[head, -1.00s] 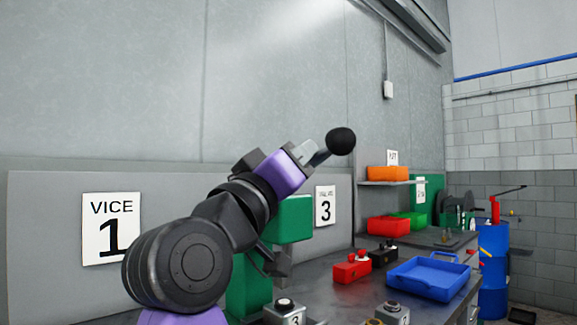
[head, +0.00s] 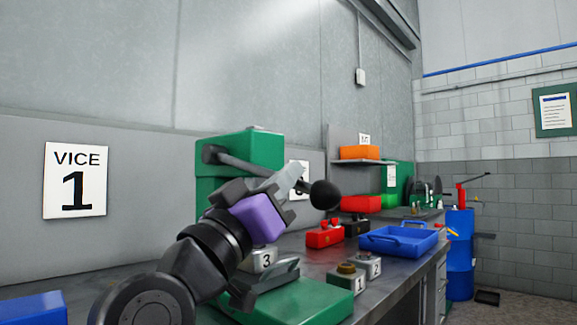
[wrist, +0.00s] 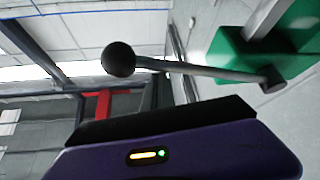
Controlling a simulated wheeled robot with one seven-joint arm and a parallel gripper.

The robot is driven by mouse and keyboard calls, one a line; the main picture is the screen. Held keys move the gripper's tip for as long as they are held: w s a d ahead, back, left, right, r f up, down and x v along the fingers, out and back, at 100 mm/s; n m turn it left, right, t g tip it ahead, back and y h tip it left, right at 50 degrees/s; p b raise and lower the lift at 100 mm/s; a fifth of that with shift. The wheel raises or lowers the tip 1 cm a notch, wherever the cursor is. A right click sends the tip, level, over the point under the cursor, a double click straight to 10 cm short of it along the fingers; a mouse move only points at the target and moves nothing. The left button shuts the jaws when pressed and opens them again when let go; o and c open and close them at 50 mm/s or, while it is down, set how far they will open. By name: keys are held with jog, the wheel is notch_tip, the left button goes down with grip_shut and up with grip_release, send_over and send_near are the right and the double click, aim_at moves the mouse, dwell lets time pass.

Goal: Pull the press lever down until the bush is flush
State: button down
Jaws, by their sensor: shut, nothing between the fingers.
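The press has a green head (head: 240,155) and a green base (head: 295,300). Its grey lever (head: 245,167) slopes down to the right from the head's pivot and ends in a black ball knob (head: 325,195). My gripper (head: 297,178) is shut and empty, beside the knob end of the lever, overlapping it in the head view; contact cannot be told. The wrist view shows the knob (wrist: 118,59), the whole rod (wrist: 205,72) and the green head (wrist: 262,52), with nothing in the fingers. I cannot make out the bush; my arm covers part of the press.
Button boxes (head: 350,282) stand at the bench's front edge, right of the base. A blue tray (head: 400,240) and a red box (head: 325,236) lie farther along. A blue bin (head: 32,308) is at lower left. The wall with the VICE 1 sign (head: 76,180) is behind.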

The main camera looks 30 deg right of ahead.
jog(key=shift+w+f+b, duration=0.15)
jog(key=shift+f+b, duration=0.05)
jog(key=shift+f, duration=0.4)
jog(key=shift+w+f+b, duration=0.15)
jog(key=shift+f+b, duration=0.05)
jog(key=shift+f, duration=0.45)
notch_tip(320, 180, up, 22)
jog(key=p, duration=0.6)
jog(key=shift+s+a+f, duration=0.15)
jog(key=shift+s, duration=0.15)
